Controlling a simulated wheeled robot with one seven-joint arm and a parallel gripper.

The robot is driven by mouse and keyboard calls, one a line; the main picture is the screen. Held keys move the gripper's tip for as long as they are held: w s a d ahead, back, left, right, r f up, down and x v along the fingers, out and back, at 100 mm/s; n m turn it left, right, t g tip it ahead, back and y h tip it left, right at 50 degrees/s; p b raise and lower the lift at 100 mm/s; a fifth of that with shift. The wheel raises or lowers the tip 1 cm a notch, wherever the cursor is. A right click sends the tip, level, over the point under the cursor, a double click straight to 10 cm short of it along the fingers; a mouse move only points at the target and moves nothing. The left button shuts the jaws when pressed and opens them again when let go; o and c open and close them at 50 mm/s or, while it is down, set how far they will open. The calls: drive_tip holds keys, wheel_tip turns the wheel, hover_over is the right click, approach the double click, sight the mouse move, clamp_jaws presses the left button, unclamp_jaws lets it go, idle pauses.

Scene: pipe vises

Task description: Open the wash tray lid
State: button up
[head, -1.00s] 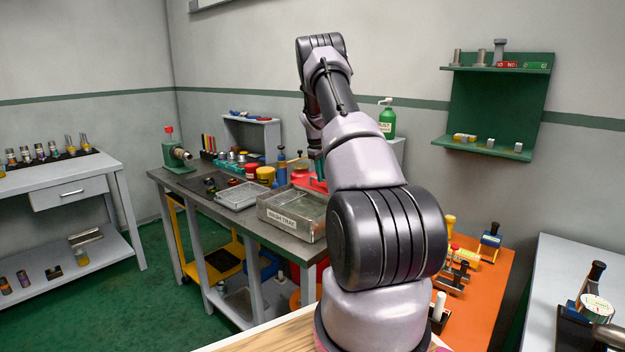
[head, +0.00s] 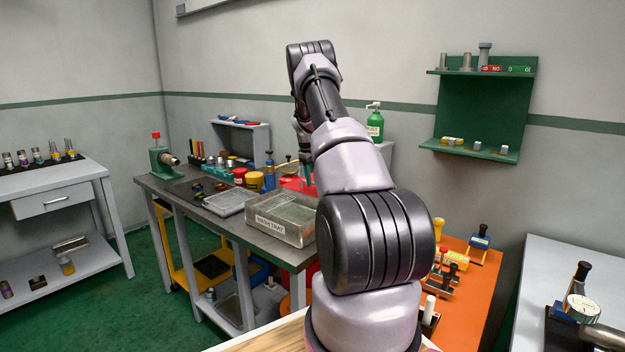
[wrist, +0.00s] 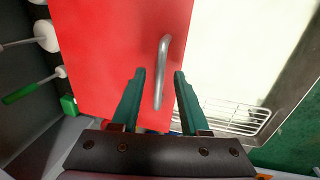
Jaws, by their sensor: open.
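The wash tray (head: 280,232) is a grey, labelled box near the right end of the dark workbench, and its inside shows from above. A red panel (head: 294,184), which looks like its lid, shows at its back edge, partly hidden by my arm. In the wrist view the red panel (wrist: 105,50) fills the upper left and carries a grey bar handle (wrist: 163,60). My gripper (wrist: 158,76) is open, with teal fingers on either side of the handle's lower part. I cannot tell whether they touch it. In the head view my gripper (head: 307,172) is small behind the tray.
A shallow clear-topped tray (head: 227,202) lies left of the wash tray. Yellow and red tubs (head: 255,181), a blue-yellow tool and a green pump bottle (head: 374,125) stand behind. A wire rack (wrist: 235,118) shows in the wrist view. An orange bench (head: 470,290) is at right.

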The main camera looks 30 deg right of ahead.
wheel_tip(320, 180, up, 10)
drive_tip(key=a, duration=0.2)
drive_tip(key=shift+s+r, duration=0.2)
drive_tip(key=shift+s, duration=0.15)
drive_tip(key=s+a+r+m+t+y, duration=0.1)
drive_tip(key=s+a+r+m+t, duration=0.1)
drive_tip(key=s+a+r, duration=0.75)
drive_tip(key=s+a+r+m+t+y, duration=0.1)
drive_tip(key=s+a+r+m+t, duration=0.1)
drive_tip(key=s+a+r, duration=0.75)
drive_tip(key=s+a+r+m+t+y, duration=0.1)
drive_tip(key=s+a+m, duration=0.1)
drive_tip(key=s+a, duration=0.5)
drive_tip(key=s+a+r+m+t+y, duration=0.1)
drive_tip(key=s+a+m, duration=0.1)
drive_tip(key=s+a, duration=0.6)
drive_tip(key=s, duration=0.7)
drive_tip(key=shift+s, duration=0.35)
